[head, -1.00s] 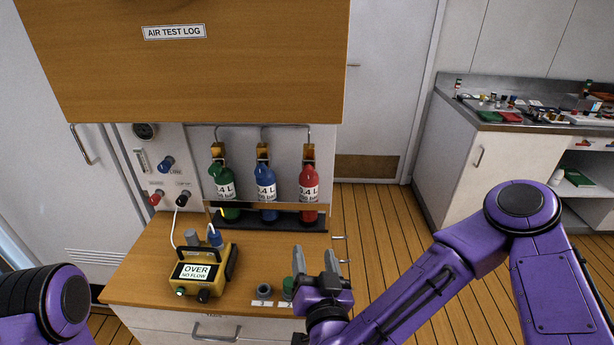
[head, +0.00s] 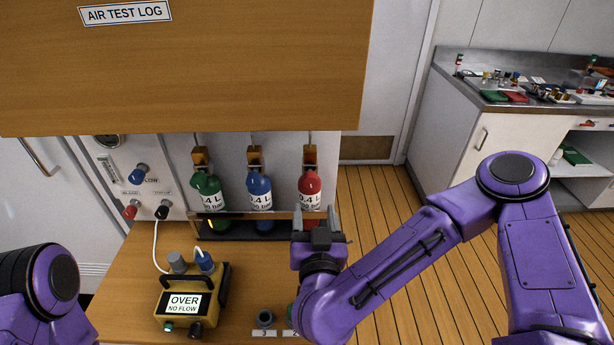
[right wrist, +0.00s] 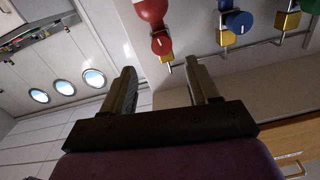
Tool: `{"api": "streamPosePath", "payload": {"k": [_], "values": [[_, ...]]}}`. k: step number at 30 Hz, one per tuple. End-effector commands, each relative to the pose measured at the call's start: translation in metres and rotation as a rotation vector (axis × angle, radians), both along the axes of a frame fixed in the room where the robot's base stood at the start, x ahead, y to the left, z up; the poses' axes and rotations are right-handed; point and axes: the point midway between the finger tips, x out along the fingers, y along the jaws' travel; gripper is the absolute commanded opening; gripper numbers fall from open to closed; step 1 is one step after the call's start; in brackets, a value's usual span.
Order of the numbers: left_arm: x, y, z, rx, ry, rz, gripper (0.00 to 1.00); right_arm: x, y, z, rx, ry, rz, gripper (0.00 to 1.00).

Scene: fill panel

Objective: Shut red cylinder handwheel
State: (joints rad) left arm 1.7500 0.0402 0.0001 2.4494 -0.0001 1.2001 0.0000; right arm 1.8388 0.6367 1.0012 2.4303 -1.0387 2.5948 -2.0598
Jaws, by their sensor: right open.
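The red cylinder (head: 310,196) stands at the right end of a row of three, under a brass valve block (head: 310,157). Its red handwheel (right wrist: 162,43) shows in the right wrist view, just beyond and between my fingertips; I cannot pick it out clearly in the head view. My right gripper (head: 315,218) is open and empty, fingers pointing up, in front of the red cylinder's lower part, which it partly hides. It also shows in the right wrist view (right wrist: 160,74), apart from the handwheel. My left gripper is out of view.
A blue cylinder (head: 259,190) and a green cylinder (head: 207,190) stand to the left. A rack bar (head: 230,215) crosses in front. The wooden log panel (head: 200,70) overhangs above. A yellow meter (head: 192,300) reading OVER, NO FLOW sits on the counter.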

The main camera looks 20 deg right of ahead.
Motion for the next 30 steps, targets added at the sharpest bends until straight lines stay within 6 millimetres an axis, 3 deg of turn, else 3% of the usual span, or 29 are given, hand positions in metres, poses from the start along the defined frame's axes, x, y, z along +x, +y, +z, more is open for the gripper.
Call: {"api": "streamPosePath", "payload": {"k": [6,12,16,24,29,30], "values": [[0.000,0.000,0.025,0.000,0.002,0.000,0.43,0.043,-0.009,0.003,-0.001,0.007,0.001,0.60],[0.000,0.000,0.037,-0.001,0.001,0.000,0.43,0.080,-0.017,0.001,-0.002,0.005,0.004,0.60],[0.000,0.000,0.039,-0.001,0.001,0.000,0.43,0.091,-0.020,-0.001,-0.001,0.005,0.004,0.60],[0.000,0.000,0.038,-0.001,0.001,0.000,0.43,0.093,-0.021,-0.001,-0.001,0.003,0.004,0.60],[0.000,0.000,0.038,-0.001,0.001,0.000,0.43,0.093,-0.021,-0.001,-0.001,0.003,0.004,0.08],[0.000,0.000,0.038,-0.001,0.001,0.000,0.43,0.093,-0.021,-0.001,-0.001,0.003,0.004,0.04]]}}
